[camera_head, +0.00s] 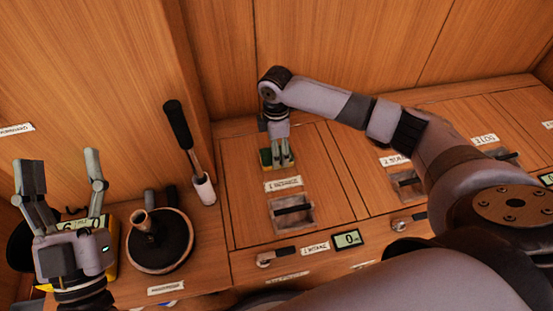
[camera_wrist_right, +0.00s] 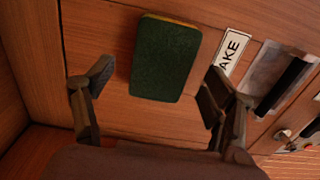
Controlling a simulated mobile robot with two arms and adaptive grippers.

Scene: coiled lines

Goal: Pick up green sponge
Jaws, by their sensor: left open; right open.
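The green sponge (camera_head: 266,158) lies on the wooden counter panel near the back wall, partly hidden by my right gripper in the head view. In the right wrist view the sponge (camera_wrist_right: 166,58) shows a dark green top and a thin yellow edge. My right gripper (camera_head: 283,162) points down over it. In the wrist view its fingers (camera_wrist_right: 150,85) are open, one on each side of the sponge, with gaps between. My left gripper (camera_head: 62,178) is open and empty at the far left, fingers up, away from the sponge.
A recessed black handle (camera_head: 292,210) lies in front of the sponge, with a white label (camera_head: 283,184) between. A round dark pan-like object (camera_head: 160,240) and a black-handled tool (camera_head: 187,140) stand at left. A small display (camera_head: 348,239) sits at the front edge.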

